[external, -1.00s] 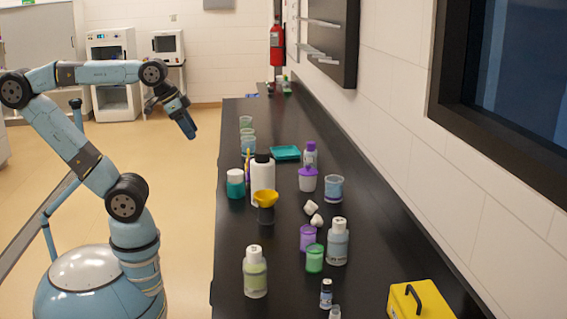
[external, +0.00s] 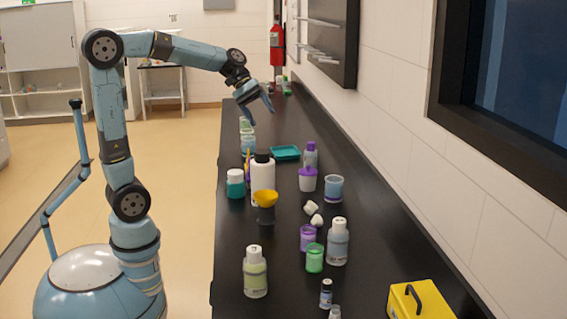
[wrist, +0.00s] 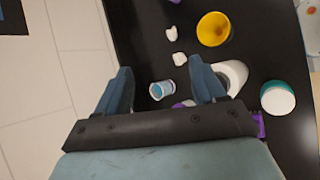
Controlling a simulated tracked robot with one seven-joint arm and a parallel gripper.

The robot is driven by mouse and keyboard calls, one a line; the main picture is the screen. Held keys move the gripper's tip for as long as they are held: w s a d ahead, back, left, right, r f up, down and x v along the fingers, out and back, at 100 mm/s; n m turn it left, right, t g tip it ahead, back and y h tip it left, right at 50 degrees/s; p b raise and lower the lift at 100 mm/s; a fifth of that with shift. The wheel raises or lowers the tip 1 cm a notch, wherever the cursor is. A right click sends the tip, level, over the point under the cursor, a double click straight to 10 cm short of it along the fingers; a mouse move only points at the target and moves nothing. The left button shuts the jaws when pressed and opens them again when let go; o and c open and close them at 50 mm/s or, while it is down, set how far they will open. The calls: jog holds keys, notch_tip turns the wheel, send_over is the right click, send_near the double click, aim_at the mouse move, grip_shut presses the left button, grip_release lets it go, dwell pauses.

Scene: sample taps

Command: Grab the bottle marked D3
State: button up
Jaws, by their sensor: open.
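No D3 marking is legible on any bottle, so I cannot tell which one it is. In the external view stand a pale green bottle (external: 255,275), a pale blue bottle (external: 338,245), a small dark blue bottle (external: 326,294), a white bottle with a black cap (external: 263,180) and a grey bottle with a purple cap (external: 310,156). A further small bottle (external: 335,314) is cut off at the bottom edge. My gripper (external: 262,110) is open and empty above the far part of the bench, beyond these bottles. In the wrist view its fingers (wrist: 161,82) point down toward the bench.
The black bench (external: 285,285) also holds a teal jar (external: 236,184), a yellow funnel-like cup (external: 264,197), a blue cup (external: 333,189), a green cup (external: 314,258), a teal tray (external: 286,153) and a yellow box (external: 415,302). The wall borders its right side.

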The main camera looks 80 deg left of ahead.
jog(key=w+a+f+n+t+h, duration=0.1)
jog(key=w+a+n+t, duration=0.3)
jog(key=a, duration=0.8)
jog(key=w+a+f+n+t, duration=0.1)
jog(key=w+a+n+t, duration=0.35)
jog(key=a, duration=0.75)
jog(key=w+a+f+n+t+h, duration=0.15)
jog(key=w+a+n, duration=0.45)
jog(key=a, duration=0.6)
jog(key=n, duration=0.1)
send_near(315, 151)
jog(key=s+a+r, duration=0.2)
jog(key=s+r, duration=0.1)
jog(key=shift+y, duration=0.35)
jog(key=shift+f+x, duration=0.2)
jog(key=shift+x, duration=3.2)
jog(key=shift+f+x, duration=0.2)
jog(key=shift+x, duration=3.25)
jog(key=shift+s+d, duration=0.15)
jog(key=shift+s, duration=0.05)
grip_shut()
